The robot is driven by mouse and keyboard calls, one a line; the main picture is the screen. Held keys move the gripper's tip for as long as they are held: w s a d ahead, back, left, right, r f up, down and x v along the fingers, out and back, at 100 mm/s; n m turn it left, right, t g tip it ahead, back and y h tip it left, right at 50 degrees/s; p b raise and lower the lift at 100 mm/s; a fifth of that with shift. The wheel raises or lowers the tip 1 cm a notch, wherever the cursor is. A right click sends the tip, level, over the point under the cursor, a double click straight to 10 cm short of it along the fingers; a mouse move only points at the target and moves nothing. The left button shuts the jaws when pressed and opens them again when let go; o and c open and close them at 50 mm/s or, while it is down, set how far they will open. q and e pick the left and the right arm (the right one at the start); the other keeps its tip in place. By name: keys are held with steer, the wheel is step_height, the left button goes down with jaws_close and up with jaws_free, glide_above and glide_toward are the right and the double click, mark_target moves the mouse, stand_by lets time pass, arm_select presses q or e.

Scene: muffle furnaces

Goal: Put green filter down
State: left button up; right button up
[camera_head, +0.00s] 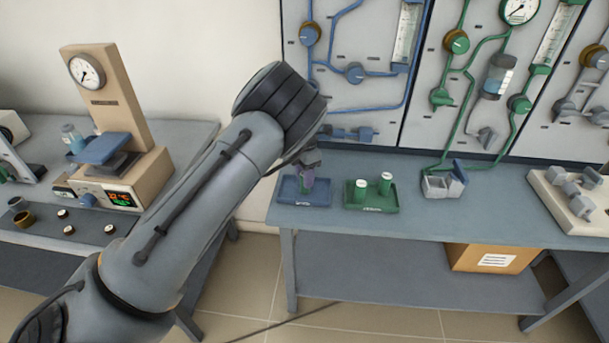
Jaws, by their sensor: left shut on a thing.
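My left gripper (306,166) reaches over the back bench from the left and is shut on a small filter (308,181). The held filter looks purplish with a hint of green; the fingers hide part of it. It is upright, over or in the small blue tray (290,197); I cannot tell whether it touches the tray. Just right of it, a green tray (375,208) holds two green filters with white tops, the left one (360,190) and the right one (385,183). My right gripper is not in view.
A grey clamp-like block (442,185) stands right of the green tray, and a pale fixture (575,200) is at the far right. Pipe panels (345,95) rise behind the bench. A beige gauge device (105,110) stands on the left bench. Bench front between fixtures is clear.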

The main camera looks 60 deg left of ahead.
arm_select(q)
steer(key=o, duration=1)
steer(key=shift+f, duration=0.1)
steer(key=shift+o, duration=0.2)
